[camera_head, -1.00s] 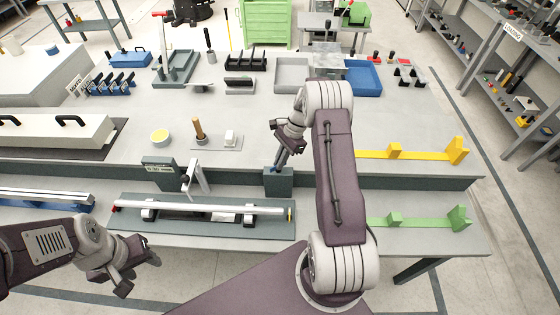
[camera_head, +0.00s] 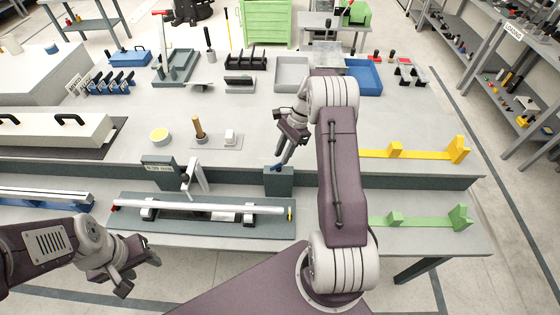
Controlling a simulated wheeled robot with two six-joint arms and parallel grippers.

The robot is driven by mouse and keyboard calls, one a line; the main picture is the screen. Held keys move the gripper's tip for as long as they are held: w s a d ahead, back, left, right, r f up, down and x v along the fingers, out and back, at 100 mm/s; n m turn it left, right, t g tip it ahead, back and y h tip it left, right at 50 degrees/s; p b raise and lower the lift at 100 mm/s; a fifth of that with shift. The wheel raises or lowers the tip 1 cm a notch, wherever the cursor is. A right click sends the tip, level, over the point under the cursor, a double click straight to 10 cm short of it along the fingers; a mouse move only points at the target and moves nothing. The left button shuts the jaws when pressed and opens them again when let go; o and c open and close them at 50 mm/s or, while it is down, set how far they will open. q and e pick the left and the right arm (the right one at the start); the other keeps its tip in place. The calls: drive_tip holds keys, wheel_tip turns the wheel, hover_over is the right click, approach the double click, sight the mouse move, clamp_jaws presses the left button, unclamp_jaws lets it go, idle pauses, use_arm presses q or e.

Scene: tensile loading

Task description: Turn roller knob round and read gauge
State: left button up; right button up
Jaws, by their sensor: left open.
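A long silver shaft (camera_head: 215,207) lies level on dark supports on a grey-green base plate (camera_head: 265,228) on the lower bench shelf. It has a red left end (camera_head: 115,208) and a yellow mark at its right end (camera_head: 290,213). A pale tilted lever-like part (camera_head: 196,178) rises behind it, beside a dark labelled block (camera_head: 158,168). I cannot make out the roller knob or a gauge reading. My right gripper (camera_head: 279,165) points down at a dark grey block (camera_head: 279,182); its fingers are too small to judge. My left gripper (camera_head: 140,273) is open and empty, left of the base plate.
Yellow (camera_head: 395,151) and green (camera_head: 394,219) fixtures lie right of my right arm. The middle upper bench is fairly clear.

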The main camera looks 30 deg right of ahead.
drive_tip(key=v, duration=0.5)
drive_tip(key=shift+r, duration=0.4)
drive_tip(key=s+a+r+n+h+b, duration=0.1)
drive_tip(key=s+a+r+n+b, duration=0.1)
drive_tip(key=a, duration=0.5)
drive_tip(key=s+a+r+n+b, duration=0.1)
drive_tip(key=a+r+n+b, duration=0.15)
drive_tip(key=a, duration=0.35)
drive_tip(key=s+a+f+n+h+b, duration=0.1)
drive_tip(key=s+f+n, duration=0.4)
drive_tip(key=s+n, duration=0.1)
drive_tip(key=s+f+n+t+h, duration=0.1)
drive_tip(key=s+f+n+h, duration=0.1)
drive_tip(key=s+f+n, duration=0.3)
drive_tip(key=s+n, duration=0.1)
drive_tip(key=s, duration=0.3)
drive_tip(key=shift+a+t+b, duration=0.3)
drive_tip(key=shift+a+b, duration=0.05)
drive_tip(key=shift+a, duration=0.05)
